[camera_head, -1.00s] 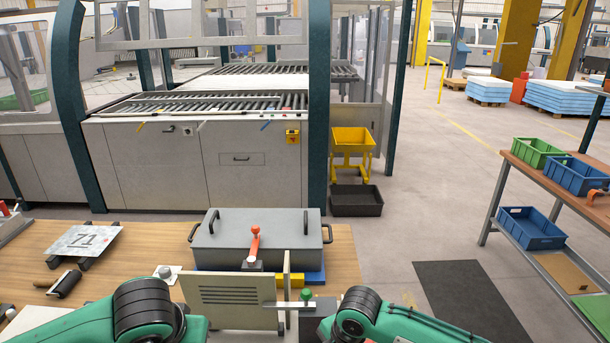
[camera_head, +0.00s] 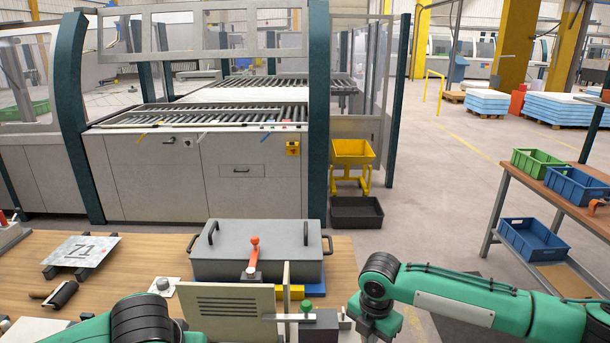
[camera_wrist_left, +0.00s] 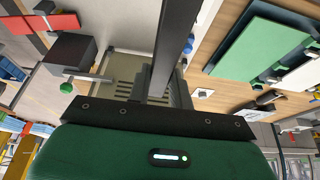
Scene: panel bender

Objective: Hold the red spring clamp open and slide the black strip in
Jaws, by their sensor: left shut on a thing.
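In the left wrist view, my left gripper (camera_wrist_left: 158,88) is shut on a long black strip (camera_wrist_left: 176,40), which runs up past the picture's top edge. In the head view only my left arm shows at the bottom left; its fingers are out of frame. My right wrist points down at the lower right in the head view, with the green gripper body (camera_head: 374,318) cut by the bottom edge and its fingertips unseen. A flat red piece (camera_wrist_left: 70,22) lies at the upper left of the left wrist view; I cannot tell whether it is the spring clamp.
A grey lidded box (camera_head: 258,262) stands on the wooden table (camera_head: 130,262), with an orange-handled clamp (camera_head: 254,251) before it. A slotted cream panel (camera_head: 228,312) stands nearer, beside a green-knobbed block (camera_head: 306,306).

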